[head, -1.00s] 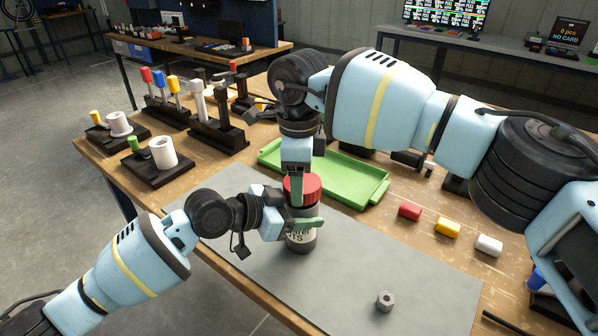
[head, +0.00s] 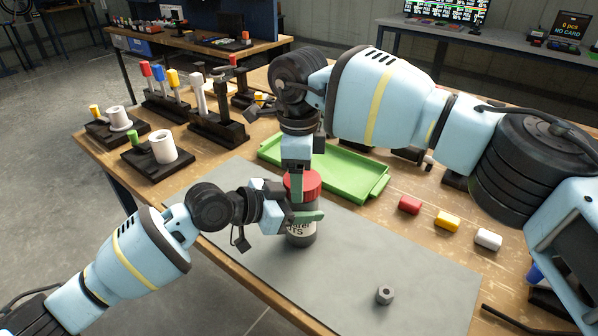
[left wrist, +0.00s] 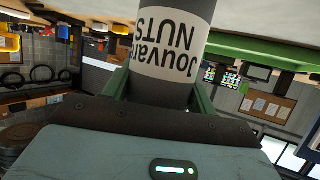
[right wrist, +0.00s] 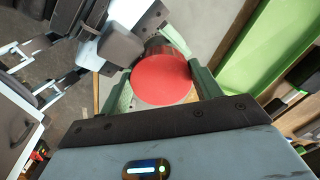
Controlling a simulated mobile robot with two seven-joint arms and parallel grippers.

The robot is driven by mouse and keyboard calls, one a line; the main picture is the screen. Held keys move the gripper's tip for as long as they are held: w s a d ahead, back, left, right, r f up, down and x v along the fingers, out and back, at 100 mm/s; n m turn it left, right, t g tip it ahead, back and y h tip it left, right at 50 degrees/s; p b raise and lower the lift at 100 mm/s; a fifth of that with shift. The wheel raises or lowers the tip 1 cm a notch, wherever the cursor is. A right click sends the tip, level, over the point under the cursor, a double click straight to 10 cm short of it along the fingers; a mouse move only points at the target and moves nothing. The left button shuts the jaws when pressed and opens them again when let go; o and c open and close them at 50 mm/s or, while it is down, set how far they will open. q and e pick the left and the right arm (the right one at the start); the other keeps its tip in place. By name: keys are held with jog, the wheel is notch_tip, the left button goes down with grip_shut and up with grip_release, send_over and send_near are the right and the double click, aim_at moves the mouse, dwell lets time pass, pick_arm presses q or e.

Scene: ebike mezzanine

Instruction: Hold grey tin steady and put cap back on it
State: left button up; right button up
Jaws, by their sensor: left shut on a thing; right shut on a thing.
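The grey tin (head: 301,238) stands upright on the grey mat, with a pale label reading "NUTS" that shows large in the left wrist view (left wrist: 172,45). My left gripper (head: 300,218) is shut around the tin's body from the left. The red cap (head: 303,186) sits at the top of the tin, and its round top fills the middle of the right wrist view (right wrist: 162,80). My right gripper (head: 297,185) points down from above and is shut on the cap. The fingers hide part of the seam, so I cannot tell if the cap is fully seated.
A green tray (head: 345,172) lies just behind the tin. A hex nut (head: 384,294) lies on the grey mat (head: 400,262). Red (head: 409,205), yellow (head: 447,222) and white (head: 487,239) pieces lie at right. Stands with coloured handles (head: 163,97) are at back left.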

jog(key=shift+f, duration=0.2)
pick_arm(q)
grip_shut()
pick_arm(e)
jog(key=o, duration=1)
jog(key=shift+c, duration=0.2)
jog(key=shift+r, duration=2.25)
jog(key=shift+c, duration=0.4)
